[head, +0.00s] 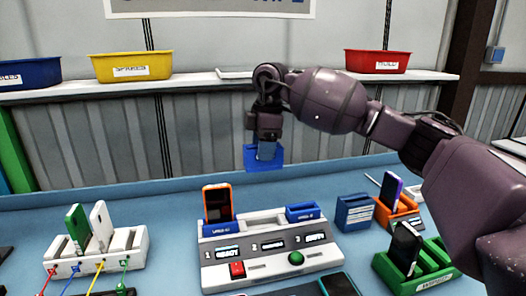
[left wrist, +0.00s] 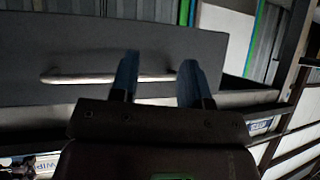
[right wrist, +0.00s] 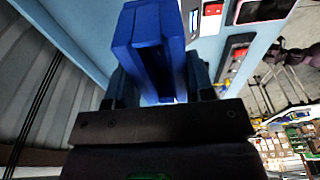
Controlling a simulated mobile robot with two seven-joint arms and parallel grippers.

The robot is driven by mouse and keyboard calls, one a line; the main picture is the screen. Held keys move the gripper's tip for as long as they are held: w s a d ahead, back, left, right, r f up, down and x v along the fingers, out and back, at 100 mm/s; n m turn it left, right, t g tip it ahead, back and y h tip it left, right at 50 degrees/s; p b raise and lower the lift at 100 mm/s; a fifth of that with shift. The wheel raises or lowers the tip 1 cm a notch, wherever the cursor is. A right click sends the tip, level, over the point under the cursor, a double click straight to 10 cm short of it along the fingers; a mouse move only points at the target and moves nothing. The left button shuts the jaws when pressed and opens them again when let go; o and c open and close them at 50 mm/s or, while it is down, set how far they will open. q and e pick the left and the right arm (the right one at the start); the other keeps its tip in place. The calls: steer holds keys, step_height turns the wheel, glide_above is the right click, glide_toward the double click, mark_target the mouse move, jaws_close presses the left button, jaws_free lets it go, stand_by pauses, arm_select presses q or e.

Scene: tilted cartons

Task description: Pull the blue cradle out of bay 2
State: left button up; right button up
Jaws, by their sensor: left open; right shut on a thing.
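My right gripper (head: 266,148) is shut on a blue cradle (head: 262,163) and holds it in the air behind the dock. In the right wrist view the blue cradle (right wrist: 148,38) sits between the fingers of the right gripper (right wrist: 160,85). The white dock (head: 270,268) stands on the table; its middle bay, bay 2, shows no cradle. Bay 1 holds a blue cradle (head: 221,229) with an orange-framed phone (head: 218,203). Bay 3 holds another blue cradle (head: 302,211), with no phone seen. My left gripper (left wrist: 160,78) is open and empty; it shows only in the left wrist view.
A white rack (head: 95,262) with phones and coloured cables stands left. At right are a blue block (head: 354,212), an orange holder (head: 398,215) and a green holder (head: 415,272) with phones. Bins stand on the back shelf (head: 210,81). The table behind the dock is clear.

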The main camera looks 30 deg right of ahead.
arm_select(q)
steer(key=shift+w+r, duration=0.1)
arm_select(e)
steer(key=shift+r, duration=0.2)
arm_select(q)
steer(key=shift+w+d+r, duration=0.1)
steer(key=shift+w+r, duration=0.3)
steer(key=shift+r, duration=0.15)
steer(key=shift+s+p, duration=0.45)
arm_select(e)
steer(key=shift+r, duration=0.3)
arm_select(q)
steer(key=shift+r, duration=0.1)
arm_select(e)
steer(key=shift+r, duration=0.1)
arm_select(q)
steer(key=shift+w, duration=0.1)
steer(key=shift+w+r, duration=0.5)
steer(key=shift+r, duration=0.05)
arm_select(e)
steer(key=shift+r, duration=0.1)
arm_select(q)
steer(key=shift+p, duration=0.3)
